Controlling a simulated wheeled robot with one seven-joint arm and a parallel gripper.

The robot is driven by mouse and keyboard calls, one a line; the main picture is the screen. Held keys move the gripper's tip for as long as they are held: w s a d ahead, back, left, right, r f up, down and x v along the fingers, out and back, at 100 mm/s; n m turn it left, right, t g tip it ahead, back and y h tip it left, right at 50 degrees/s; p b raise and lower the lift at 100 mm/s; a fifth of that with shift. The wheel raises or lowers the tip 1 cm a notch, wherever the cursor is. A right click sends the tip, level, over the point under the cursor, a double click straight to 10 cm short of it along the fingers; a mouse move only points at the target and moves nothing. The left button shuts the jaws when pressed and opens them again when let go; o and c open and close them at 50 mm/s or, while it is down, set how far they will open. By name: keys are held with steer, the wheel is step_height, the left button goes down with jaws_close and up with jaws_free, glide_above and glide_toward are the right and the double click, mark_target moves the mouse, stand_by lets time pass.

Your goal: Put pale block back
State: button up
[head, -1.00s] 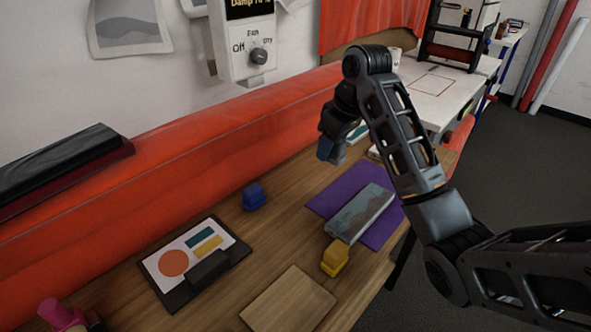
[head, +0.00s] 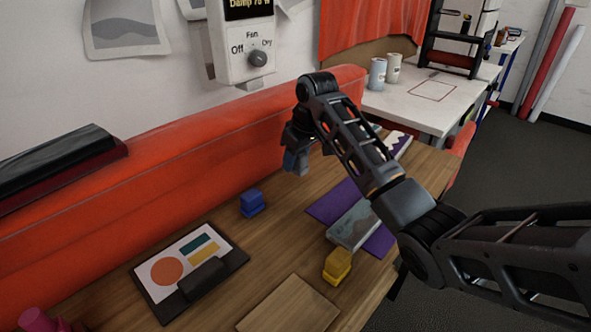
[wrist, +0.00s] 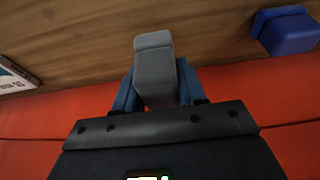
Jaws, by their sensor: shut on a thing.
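In the wrist view a pale grey block (wrist: 154,68) sits between the two blue fingertips of my gripper (wrist: 155,88), which is shut on it. In the head view my gripper (head: 296,160) hangs above the back part of the wooden table, near the orange padded bolster. The held block is hard to make out there. A blue block (head: 252,203) stands on the table to the left of my gripper, and it also shows at the right of the wrist view (wrist: 286,32). A yellow block (head: 337,266) stands nearer the front edge.
A dark clipboard (head: 226,262) with coloured shapes lies at left. A wooden board (head: 290,308) lies in front. The orange bolster (head: 150,190) runs along the back. A dial box (head: 240,42) hangs above.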

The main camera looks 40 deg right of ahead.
mark_target(295, 171)
steer(key=shift+f, duration=1.75)
steer(key=shift+f, duration=0.2)
steer(key=o, duration=1.1)
steer(key=v, duration=1.2)
steer(key=shift+r, duration=0.2)
